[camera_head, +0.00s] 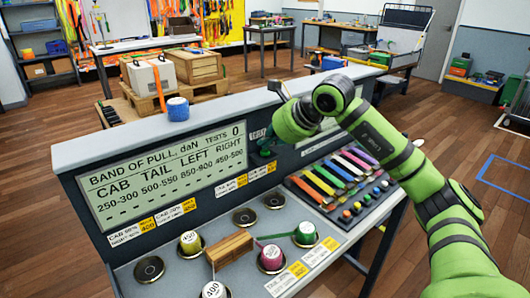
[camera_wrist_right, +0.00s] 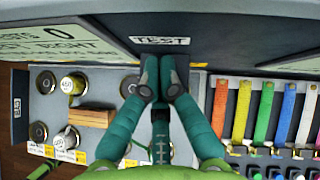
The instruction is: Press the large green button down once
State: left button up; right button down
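My right gripper (camera_head: 267,143) is at the upright front panel of the grey console, right of the display. In the right wrist view its teal fingers (camera_wrist_right: 164,72) come together at the tips, just below a TEST label (camera_wrist_right: 162,40). No large green button shows clearly; the fingers cover the spot under the label. I cannot tell whether they touch anything there. A green-topped weight (camera_head: 305,233) stands on the console's lower deck.
The display (camera_head: 165,172) reads TESTS 0. A wooden block (camera_head: 229,248), yellow weight (camera_head: 190,242) and pink weight (camera_head: 271,258) stand on the deck. Coloured straps (camera_head: 335,175) lie to the right. A blue-and-white roll (camera_head: 178,108) sits on the console's top ledge.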

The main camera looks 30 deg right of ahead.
jog(key=shift+f+b, duration=0.3)
jog(key=shift+f, duration=0.15)
dwell(0.6)
jog(key=shift+r, duration=0.15)
jog(key=shift+r+p, duration=0.75)
notch_tip(320, 180, up, 5)
jog(key=p, duration=0.4)
dwell(0.4)
jog(key=shift+s+f, duration=0.1)
dwell(0.4)
